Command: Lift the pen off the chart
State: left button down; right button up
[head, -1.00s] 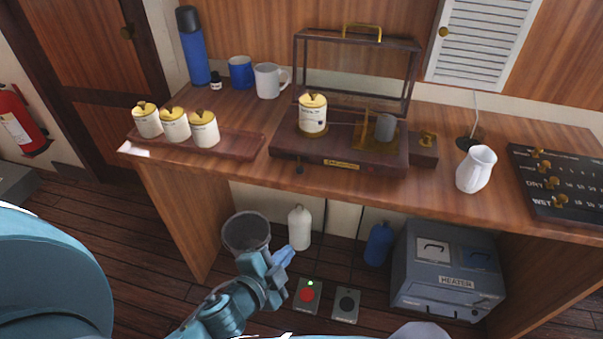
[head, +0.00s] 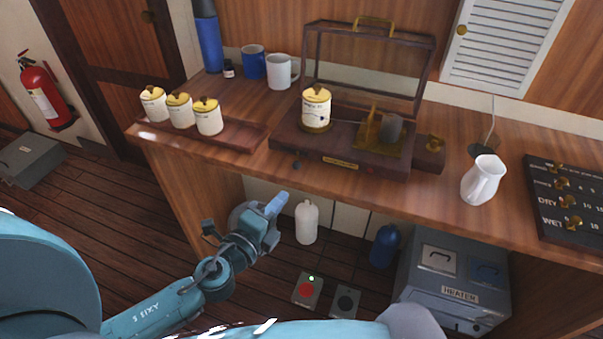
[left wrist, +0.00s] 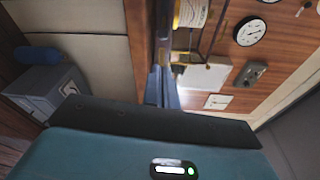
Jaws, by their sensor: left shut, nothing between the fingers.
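The recording instrument (head: 345,160) stands on the wooden counter with its glazed cover (head: 368,62) tipped open. A white drum with a yellow top (head: 316,109) stands on its left part and seems to carry the chart. A thin arm (head: 345,121) runs from the brass mechanism (head: 368,131) to the drum; its small dark end (head: 324,118) at the drum looks like the pen. Contact is too small to judge. My left gripper (head: 277,203) is shut and empty, in front of the counter and below its edge. Its fingers (left wrist: 162,88) also show in the left wrist view. My right gripper is out of view.
A tray (head: 235,139) with three similar drums stands left of the instrument. Mugs (head: 282,71), a white jug (head: 483,180) and a dark board (head: 570,215) are on the counter. Below are a white bottle (head: 306,222) and a heater box (head: 455,280).

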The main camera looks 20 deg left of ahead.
aim_at(299, 182)
pick_arm(q)
jog(key=p+x, duration=0.1)
jog(key=x, duration=0.8)
jog(key=shift+w+p, duration=0.2)
jog(key=shift+p, duration=0.2)
jog(key=shift+w+d, duration=0.1)
jog(key=shift+w, duration=0.2)
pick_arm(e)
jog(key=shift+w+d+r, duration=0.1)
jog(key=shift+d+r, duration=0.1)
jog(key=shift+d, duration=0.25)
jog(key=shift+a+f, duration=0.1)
pick_arm(q)
jog(key=shift+s+f+b, duration=0.1)
jog(key=shift+b, duration=0.25)
jog(key=shift+a+m+h, duration=0.35)
jog(key=shift+m+h, duration=0.05)
jog(key=shift+h, duration=0.2)
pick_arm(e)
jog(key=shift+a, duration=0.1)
